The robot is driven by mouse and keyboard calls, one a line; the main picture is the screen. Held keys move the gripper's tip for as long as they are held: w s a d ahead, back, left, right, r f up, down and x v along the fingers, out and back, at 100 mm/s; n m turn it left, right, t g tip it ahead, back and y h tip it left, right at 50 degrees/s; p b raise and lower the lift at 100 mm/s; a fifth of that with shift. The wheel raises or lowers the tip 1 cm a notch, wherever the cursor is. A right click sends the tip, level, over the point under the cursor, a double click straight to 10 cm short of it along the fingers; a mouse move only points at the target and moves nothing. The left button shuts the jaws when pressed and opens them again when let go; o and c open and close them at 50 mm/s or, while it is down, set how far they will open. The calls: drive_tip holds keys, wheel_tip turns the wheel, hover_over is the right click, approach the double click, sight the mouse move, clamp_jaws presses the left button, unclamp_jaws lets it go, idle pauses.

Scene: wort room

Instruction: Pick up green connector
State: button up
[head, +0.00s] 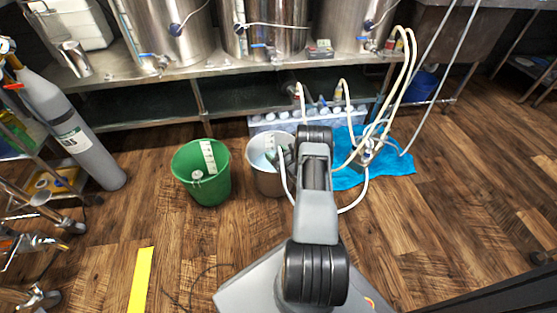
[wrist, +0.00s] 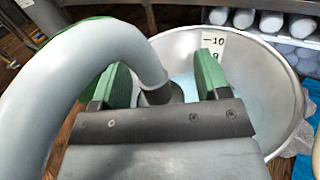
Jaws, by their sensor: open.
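In the wrist view, my gripper (wrist: 163,70) is open, with a green-padded finger on each side. A thick pale hose (wrist: 95,52) arches in from the lower left, and its end comes down between the fingers. A dark grey-green end piece, seemingly the green connector (wrist: 160,94), shows at the hose end between the fingers, nearer the left one. Its lower part is hidden by my gripper's body, and contact with the fingers cannot be told. In the head view, my gripper is mostly hidden behind my arm, over the white bucket (head: 257,165).
A green bucket (head: 183,172) stands left of the white bucket. A blue cloth (head: 385,178) with looped hoses (head: 400,80) lies to the right. Steel tanks (head: 170,30) stand on a bench behind. A grey gas cylinder (head: 75,135) leans at left. Front floor is mostly clear.

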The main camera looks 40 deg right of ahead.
drive_tip(key=shift+c, duration=0.4)
drive_tip(key=c, duration=1.1)
drive_tip(key=shift+r, duration=0.1)
drive_tip(key=shift+r+p, duration=0.5)
drive_tip(key=shift+r, duration=0.1)
wheel_tip(320, 180, up, 3)
drive_tip(key=shift+s+d+f+p, duration=0.1)
drive_tip(key=shift+f+p, duration=0.05)
drive_tip(key=shift+p, duration=0.7)
drive_tip(key=s+d+r+p, duration=0.5)
drive_tip(key=s+r, duration=0.4)
drive_tip(key=s, duration=0.3)
drive_tip(key=shift+s+d, duration=0.15)
drive_tip(key=shift+d, duration=0.5)
drive_tip(key=shift+r, duration=0.15)
